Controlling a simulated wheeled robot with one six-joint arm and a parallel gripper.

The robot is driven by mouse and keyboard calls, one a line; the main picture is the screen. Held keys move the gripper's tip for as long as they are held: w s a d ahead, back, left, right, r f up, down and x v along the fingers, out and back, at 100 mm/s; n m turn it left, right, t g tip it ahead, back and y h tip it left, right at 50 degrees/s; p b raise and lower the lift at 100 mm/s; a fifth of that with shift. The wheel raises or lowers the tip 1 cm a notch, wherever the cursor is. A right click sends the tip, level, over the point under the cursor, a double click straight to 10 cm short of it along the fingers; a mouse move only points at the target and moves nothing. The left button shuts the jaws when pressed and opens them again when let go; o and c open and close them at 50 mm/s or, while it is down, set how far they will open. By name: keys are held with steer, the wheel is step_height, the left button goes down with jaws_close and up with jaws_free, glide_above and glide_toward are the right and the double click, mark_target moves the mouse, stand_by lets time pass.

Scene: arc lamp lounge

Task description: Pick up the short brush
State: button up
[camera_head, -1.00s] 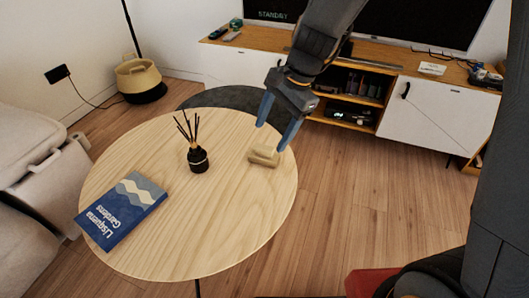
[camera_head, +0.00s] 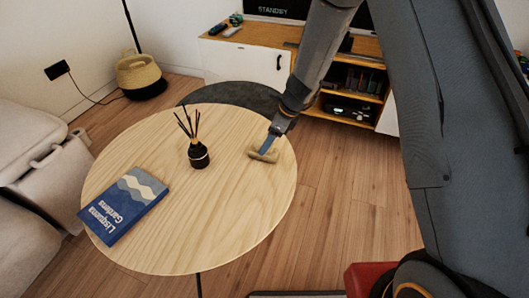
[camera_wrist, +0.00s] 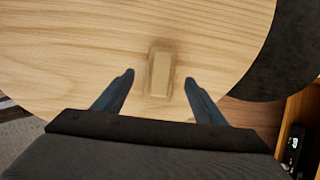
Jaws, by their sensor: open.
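The short brush (camera_head: 258,156) is a small tan block lying on the round wooden table (camera_head: 225,222), near its right side. In the wrist view the brush (camera_wrist: 160,75) lies lengthwise ahead, between the lines of my two blue-grey fingers. My gripper (camera_wrist: 158,80) is open, with one finger on each side of the brush's near part and a gap on both sides. In the head view my gripper (camera_head: 266,149) is right at the brush and covers part of it. I cannot tell the exact height of the fingertips above the table.
A black reed diffuser (camera_head: 198,155) stands left of the brush on the table. A blue book (camera_head: 124,204) lies at the table's left. A TV cabinet (camera_head: 246,60) stands behind, with a woven basket (camera_head: 139,76) on the floor at the back left.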

steer(key=x, duration=0.4)
steer(key=shift+w+a+f+b, duration=0.1)
steer(key=shift+a+f+b, duration=0.05)
steer(key=shift+f+b, duration=0.25)
steer(key=shift+r, duration=0.1)
steer(key=shift+c, duration=0.2)
steer(key=c, duration=1.2)
steer(key=shift+o, duration=0.2)
step_height(320, 180, up, 10)
steer(key=shift+r+p, duration=0.1)
steer(key=shift+p, duration=0.95)
